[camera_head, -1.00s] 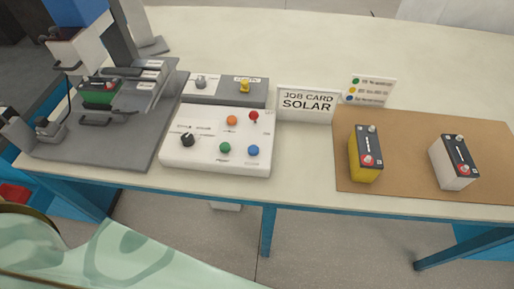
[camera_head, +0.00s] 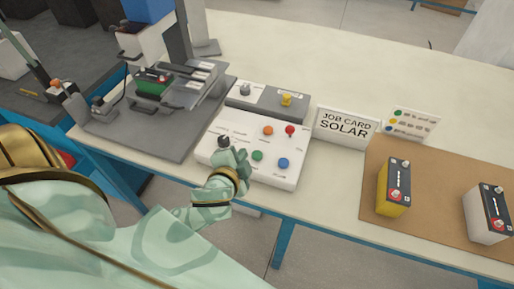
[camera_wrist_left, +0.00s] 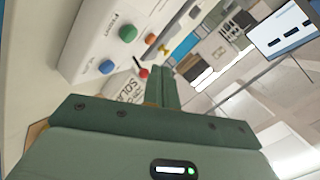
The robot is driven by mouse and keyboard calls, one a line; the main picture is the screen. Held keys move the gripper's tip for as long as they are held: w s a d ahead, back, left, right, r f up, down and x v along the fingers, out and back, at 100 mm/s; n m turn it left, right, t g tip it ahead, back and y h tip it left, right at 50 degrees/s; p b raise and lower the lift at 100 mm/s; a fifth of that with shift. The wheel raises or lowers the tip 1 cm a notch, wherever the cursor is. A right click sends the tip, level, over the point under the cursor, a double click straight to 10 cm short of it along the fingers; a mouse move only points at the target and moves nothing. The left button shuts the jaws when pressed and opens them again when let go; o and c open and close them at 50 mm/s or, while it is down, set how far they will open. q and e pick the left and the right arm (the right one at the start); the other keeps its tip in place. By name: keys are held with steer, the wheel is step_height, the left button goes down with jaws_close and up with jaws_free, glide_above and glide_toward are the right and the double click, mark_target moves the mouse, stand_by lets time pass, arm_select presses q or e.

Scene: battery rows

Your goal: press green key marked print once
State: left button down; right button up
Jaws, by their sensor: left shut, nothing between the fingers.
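The green key (camera_head: 257,155) sits on the white sloped control panel (camera_head: 209,153), left of the blue key (camera_head: 283,163) and below the orange key (camera_head: 267,130). Its printed label is too small to read. In the left wrist view the green key (camera_wrist_left: 128,34) shows beyond the fingers, beside the orange (camera_wrist_left: 150,38) and blue (camera_wrist_left: 106,67) keys. My left gripper (camera_head: 240,157) is shut and empty, just left of the green key over the panel's front part. Its closed fingers (camera_wrist_left: 163,88) also show in the wrist view. I cannot tell any contact. My right gripper is out of view.
A black knob (camera_head: 223,141) is left of the gripper, and a red button (camera_head: 290,131) is at the panel's upper right. The job card (camera_head: 346,127) and yellow battery (camera_head: 394,188) are to the right.

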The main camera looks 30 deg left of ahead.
arm_select(q)
steer(key=w+d+r+m+t+h, duration=0.3)
steer(key=r+t, duration=0.1)
steer(key=r, duration=0.3)
steer(key=w+d+r+m+t+h, duration=0.3)
steer(key=d+r+m, duration=0.1)
steer(key=r, duration=0.4)
steer(key=d+r+m+g+h, duration=0.1)
steer(key=d+m+g+h, duration=0.2)
steer(key=d+m+h, duration=0.5)
steer(key=w+a+f+m+g+y, duration=0.2)
steer(key=a+f+m+g+y, duration=0.2)
steer(key=a+f+m+g, duration=0.4)
steer(key=a+f+m, duration=0.1)
steer(key=a+f, duration=0.3)
steer(key=a, duration=0.4)
steer(key=shift+a+f+m+g+y, duration=0.35)
steer(key=shift+f+m+g+y, duration=0.05)
